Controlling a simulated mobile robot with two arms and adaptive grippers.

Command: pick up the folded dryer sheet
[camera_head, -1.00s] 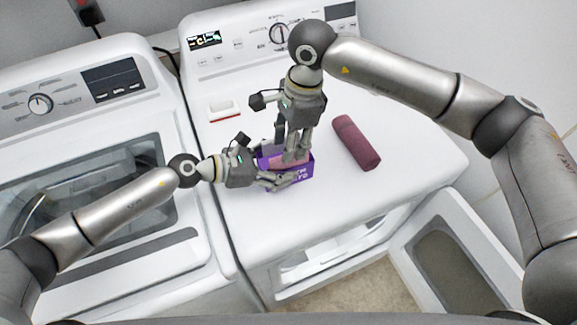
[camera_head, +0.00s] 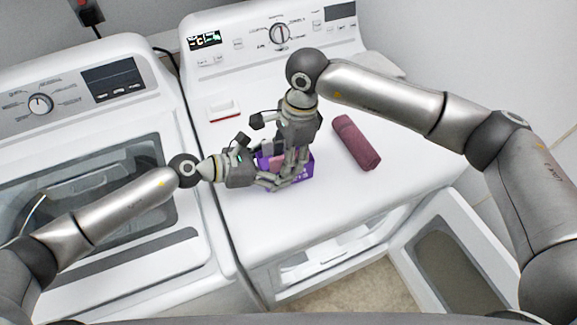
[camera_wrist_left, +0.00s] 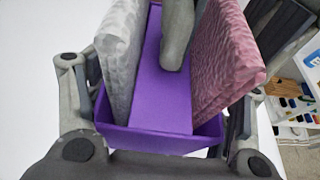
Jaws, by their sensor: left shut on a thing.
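A purple box (camera_head: 306,169), open at the top, stands on the white machine top; it also shows in the left wrist view (camera_wrist_left: 162,140). My left gripper (camera_head: 279,174) is shut on the box, with a finger on each side. In the left wrist view a grey folded sheet (camera_wrist_left: 120,60) stands upright at the box's left side and a pink folded sheet (camera_wrist_left: 220,65) at its right. My right gripper (camera_head: 292,172) points down into the box. One grey finger shows between the two sheets; the other finger's hold is not clear.
A rolled maroon towel (camera_head: 356,143) lies right of the box. A small white and red item (camera_head: 223,109) lies behind it at the left. The control panel (camera_head: 265,40) rises at the back. The machine top is clear in front of the towel.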

